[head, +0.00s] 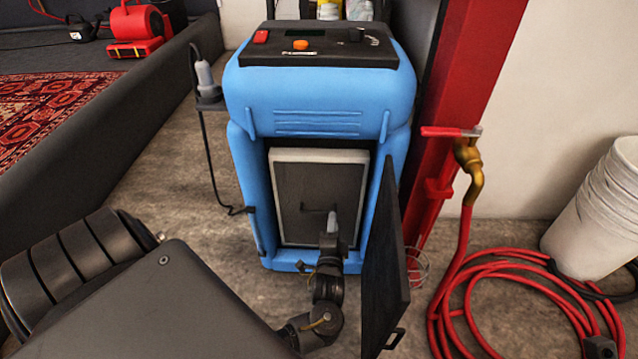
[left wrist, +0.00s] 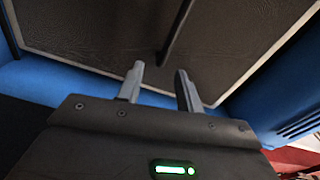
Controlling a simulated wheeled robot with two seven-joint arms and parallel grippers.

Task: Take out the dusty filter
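The dusty filter (head: 343,190) is a dark grey panel in a pale frame, seated upright in the open bay of a blue machine (head: 300,108). A thin dark pull handle (head: 316,209) is on its face. In the left wrist view the filter (left wrist: 105,32) fills the top and its handle (left wrist: 176,30) runs down toward my fingers. My left gripper (head: 331,218) is in front of the filter's lower middle. Its two fingers (left wrist: 160,70) are apart with nothing between them, and the handle's end lies just beyond the gap. My right gripper is not in view.
The machine's dark door (head: 386,260) stands open to the right of my left gripper. A red post, a brass tap (head: 468,165) and a coiled red hose (head: 505,290) are further right, beside white buckets (head: 598,215). A cable hangs at the machine's left.

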